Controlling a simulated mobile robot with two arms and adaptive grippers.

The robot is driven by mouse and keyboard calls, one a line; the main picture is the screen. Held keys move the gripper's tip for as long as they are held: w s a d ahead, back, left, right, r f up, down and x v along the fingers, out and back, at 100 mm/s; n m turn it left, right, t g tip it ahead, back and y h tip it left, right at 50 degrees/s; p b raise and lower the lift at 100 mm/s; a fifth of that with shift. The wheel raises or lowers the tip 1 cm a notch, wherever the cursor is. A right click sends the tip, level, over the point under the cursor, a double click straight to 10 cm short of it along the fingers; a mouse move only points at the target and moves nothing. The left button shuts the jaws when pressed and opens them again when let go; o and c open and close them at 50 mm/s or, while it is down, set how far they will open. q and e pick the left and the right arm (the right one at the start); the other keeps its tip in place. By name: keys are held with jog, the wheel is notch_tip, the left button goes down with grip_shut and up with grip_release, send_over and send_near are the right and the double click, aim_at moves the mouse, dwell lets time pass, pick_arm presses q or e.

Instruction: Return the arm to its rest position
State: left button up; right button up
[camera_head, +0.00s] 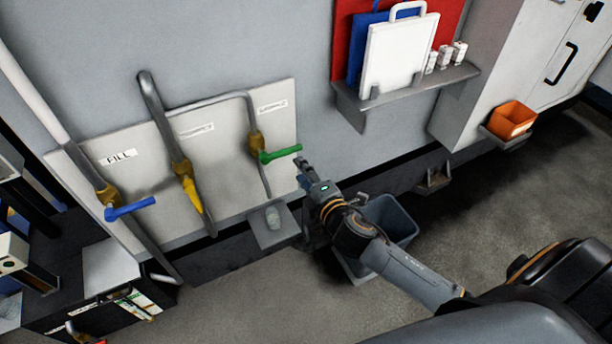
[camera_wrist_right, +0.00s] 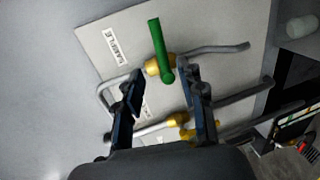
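My right arm reaches in from the lower right in the head view. My right gripper (camera_head: 302,168) is near the green valve handle (camera_head: 280,154) on the wall panel and apart from it. In the right wrist view the right gripper (camera_wrist_right: 162,88) is open, its two fingers spread with nothing held between them. The green handle (camera_wrist_right: 160,48) shows ahead of the fingers, on a brass valve body (camera_wrist_right: 152,67) beside a sample label (camera_wrist_right: 117,45). My left gripper is not in view.
A blue handle (camera_head: 131,208) and a yellow handle (camera_head: 193,194) sit on other pipes. A small shelf with a cup (camera_head: 273,217) is below the panel. A grey bin (camera_head: 399,218) stands behind my right arm. An orange bin (camera_head: 512,120) is at right.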

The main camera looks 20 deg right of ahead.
jog(key=shift+s+r, duration=0.15)
jog(key=shift+s, duration=0.65)
jog(key=s+d+f+m+g+b, duration=0.1)
jog(key=s+f+m+g, duration=0.3)
jog(key=f, duration=0.8)
jog(key=s+d+f+m+g+h, duration=0.15)
jog(key=s+f, duration=0.35)
jog(key=f, duration=0.7)
jog(key=s+d+f+m+g+b, duration=0.1)
jog(key=s+d+f+m+g, duration=0.3)
jog(key=f, duration=0.8)
jog(key=s+a+f+m+g, duration=0.1)
jog(key=s+f, duration=0.4)
jog(key=s, duration=0.5)
jog(key=s+a+f+m+g, duration=0.2)
jog(key=s+f, duration=0.4)
jog(key=s, duration=0.4)
jog(key=s+a+f+m+g+b, duration=0.1)
jog(key=s+a+f+m+g, duration=0.1)
jog(key=s+f, duration=0.4)
jog(key=s+m+y, duration=0.1)
jog(key=s, duration=0.4)
jog(key=shift+a+m, duration=0.25)
jog(key=shift+m, duration=0.1)
